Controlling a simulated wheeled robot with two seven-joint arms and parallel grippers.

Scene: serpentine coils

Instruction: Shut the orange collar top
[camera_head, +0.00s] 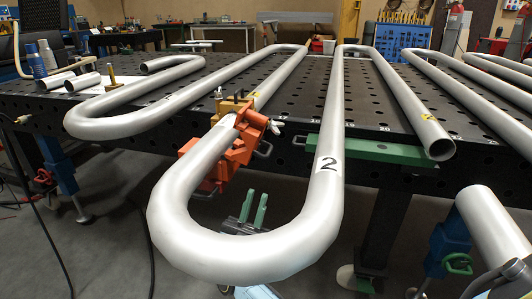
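The orange collar (207,185) sits around the near pipe run at the front edge of the table. Its orange top (243,145) stands up on the right side of the pipe and looks swung open; the pipe's upper surface shows bare beside it. A white piece sticks out to the right of the top. My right gripper (258,200) is low, below the collar and behind the pipe's near bend. Its two green fingers point up, apart, with nothing seen between them. Part of its body is hidden by the bend. My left gripper is not in view.
The serpentine pipe (322,200), marked 2, juts over the front edge of the perforated black table (375,130). Its near bend hangs in front of my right gripper. A yellow block (233,104) sits just behind the collar. A green bar (375,150) lies along the table edge to the right.

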